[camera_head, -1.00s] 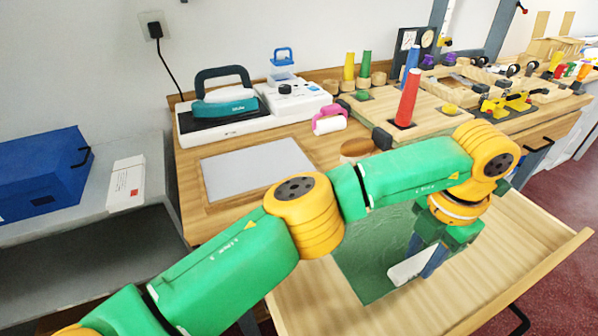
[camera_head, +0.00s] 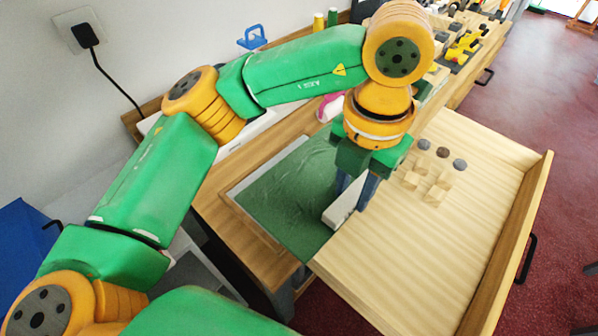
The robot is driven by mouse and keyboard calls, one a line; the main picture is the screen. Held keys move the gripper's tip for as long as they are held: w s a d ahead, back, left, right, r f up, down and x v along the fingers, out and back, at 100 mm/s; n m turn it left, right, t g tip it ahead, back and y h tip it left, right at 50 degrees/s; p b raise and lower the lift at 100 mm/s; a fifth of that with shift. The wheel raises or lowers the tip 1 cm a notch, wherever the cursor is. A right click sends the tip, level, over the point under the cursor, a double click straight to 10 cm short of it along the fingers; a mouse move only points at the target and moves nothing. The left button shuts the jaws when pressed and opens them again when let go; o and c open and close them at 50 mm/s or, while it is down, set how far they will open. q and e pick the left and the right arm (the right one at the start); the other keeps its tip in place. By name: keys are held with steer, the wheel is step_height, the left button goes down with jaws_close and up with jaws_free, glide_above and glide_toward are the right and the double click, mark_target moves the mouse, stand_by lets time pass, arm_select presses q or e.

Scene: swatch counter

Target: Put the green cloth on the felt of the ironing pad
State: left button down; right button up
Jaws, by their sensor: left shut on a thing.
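The green cloth (camera_head: 290,198) hangs spread out from my left gripper (camera_head: 354,198), which is shut on its right edge. It covers most of the grey felt of the ironing pad (camera_head: 243,184), seen from above. A strip of grey felt and the wooden frame show along its left side. The cloth's near corner reaches past the counter's front edge. I cannot tell whether the cloth touches the felt. A white block-like piece (camera_head: 340,207) sits at the fingers and hides part of the cloth edge. My right gripper is out of view.
An open wooden drawer (camera_head: 420,235) stands out to the right, with several small wooden cubes (camera_head: 415,183) and dark discs (camera_head: 441,152) inside. A blue box (camera_head: 25,250) is at the left. Spools (camera_head: 332,17) stand at the back, and my arm hides much of the counter.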

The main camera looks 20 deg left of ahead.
mark_target(332, 176)
arm_select(q)
steer(key=w+a+f, duration=0.1)
steer(key=a, duration=0.1)
steer(key=w+a+f+p, duration=0.1)
steer(key=w+a+f, duration=0.1)
steer(key=shift+w, duration=0.3)
steer(key=a+f, duration=0.1)
steer(key=w+a+f+p, duration=0.1)
steer(key=w+a+f, duration=0.1)
steer(key=f, duration=0.1)
steer(key=shift+a, duration=0.25)
step_height(332, 176, down, 4)
steer(key=shift+w+r+p, duration=0.1)
steer(key=shift+w+p, duration=0.05)
steer(key=shift+p, duration=0.9)
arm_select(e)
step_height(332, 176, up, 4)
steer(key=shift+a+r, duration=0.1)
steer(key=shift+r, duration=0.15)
arm_select(q)
steer(key=shift+f, duration=0.2)
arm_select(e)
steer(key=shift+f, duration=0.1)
arm_select(q)
steer(key=c, duration=0.6)
jaws_free()
